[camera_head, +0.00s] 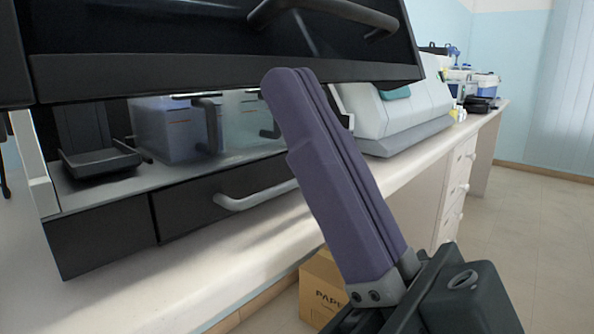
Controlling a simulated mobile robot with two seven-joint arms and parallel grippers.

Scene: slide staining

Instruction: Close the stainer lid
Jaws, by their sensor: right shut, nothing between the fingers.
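The stainer lid (190,72) is raised, a dark panel across the top of the head view with a black bar handle (335,12) near its top right. Below it, the front of the stainer (100,232) stands open, and the inside shows. My right gripper (287,82) comes in from the lower right, its purple fingers shut together and empty. Its tips overlap the lid's lower edge in the picture, below the handle; I cannot tell whether they touch it. The lid's top is out of frame. My left gripper is not in view.
Clear containers (168,130) and a black tray (100,160) sit inside the stainer. A drawer with a grey handle (255,197) is below. A white-grey machine (395,115) stands to the right on the bench. A cardboard box (318,285) is below the bench; floor at right is clear.

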